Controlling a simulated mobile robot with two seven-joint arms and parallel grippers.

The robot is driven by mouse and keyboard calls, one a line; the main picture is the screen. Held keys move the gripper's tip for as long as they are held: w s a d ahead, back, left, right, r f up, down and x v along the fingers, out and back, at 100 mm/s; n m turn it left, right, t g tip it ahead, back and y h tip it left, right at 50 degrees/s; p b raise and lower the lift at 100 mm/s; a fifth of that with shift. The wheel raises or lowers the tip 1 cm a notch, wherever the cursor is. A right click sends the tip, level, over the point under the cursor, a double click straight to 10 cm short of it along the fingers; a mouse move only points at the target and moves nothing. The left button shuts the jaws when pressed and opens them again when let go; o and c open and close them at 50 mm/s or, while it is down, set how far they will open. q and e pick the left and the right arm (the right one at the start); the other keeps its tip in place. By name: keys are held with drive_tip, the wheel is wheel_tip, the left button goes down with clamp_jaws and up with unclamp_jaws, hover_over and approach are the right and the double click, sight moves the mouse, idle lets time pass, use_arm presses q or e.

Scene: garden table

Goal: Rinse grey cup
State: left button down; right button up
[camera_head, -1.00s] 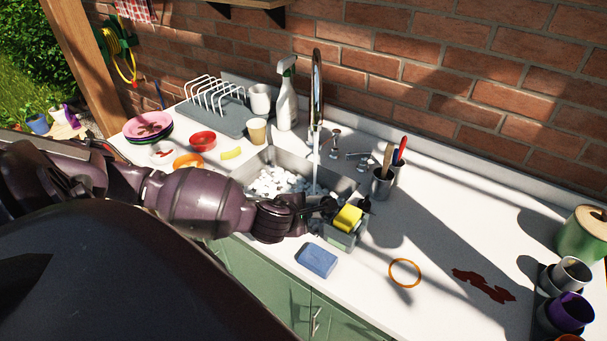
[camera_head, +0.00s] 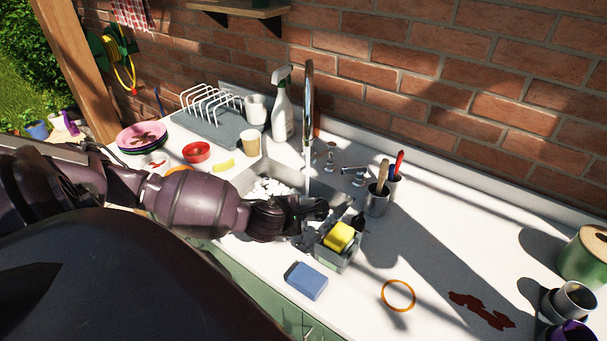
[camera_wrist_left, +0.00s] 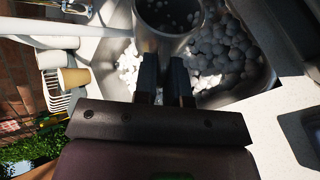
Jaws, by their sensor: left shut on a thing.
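My left gripper (camera_wrist_left: 166,82) is shut on a grey cup (camera_wrist_left: 165,38), whose mouth shows at the top of the left wrist view with a dark inside and pale specks. In the head view the left gripper (camera_head: 318,209) is over the right part of the sink (camera_head: 253,182), close to the running water (camera_head: 307,172) from the tall tap (camera_head: 309,95). The cup is mostly hidden there. White foam balls (camera_head: 270,187) lie in the sink and also show below the cup in the wrist view (camera_wrist_left: 222,48). I cannot tell whether water enters the cup. My right gripper is not in view.
A caddy (camera_head: 338,262) with a yellow sponge (camera_head: 339,236) stands close to the gripper. A blue sponge (camera_head: 306,281) and orange ring (camera_head: 398,295) lie in front. Utensil holders (camera_head: 376,203) stand right of the tap. Another grey cup (camera_head: 574,299) is at the far right.

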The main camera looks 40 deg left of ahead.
use_arm(q)
drive_tip(key=shift+w+a+f, duration=0.1)
drive_tip(key=shift+a+f, duration=0.2)
drive_tip(key=shift+a, duration=0.55)
drive_tip(key=shift+w+a+f, duration=0.15)
drive_tip(key=shift+a+f, duration=0.1)
drive_tip(key=shift+a, duration=0.65)
drive_tip(key=shift+w+a+f, duration=0.1)
drive_tip(key=shift+a+f, duration=0.2)
drive_tip(key=shift+a, duration=0.55)
drive_tip(key=shift+d, duration=0.1)
wheel_tip(320, 180, up, 7)
drive_tip(key=m+t+y, duration=0.1)
drive_tip(key=m+y, duration=0.5)
drive_tip(key=y, duration=0.1)
drive_tip(key=shift+f+y, duration=0.15)
drive_tip(key=shift+y, duration=0.15)
drive_tip(key=shift+m, duration=0.3)
idle(1.2)
drive_tip(key=s+d+r, duration=0.2)
drive_tip(key=d+r, duration=0.2)
drive_tip(key=d, duration=0.3)
drive_tip(key=shift+d+r, duration=0.15)
drive_tip(key=shift+d, duration=0.25)
idle(0.5)
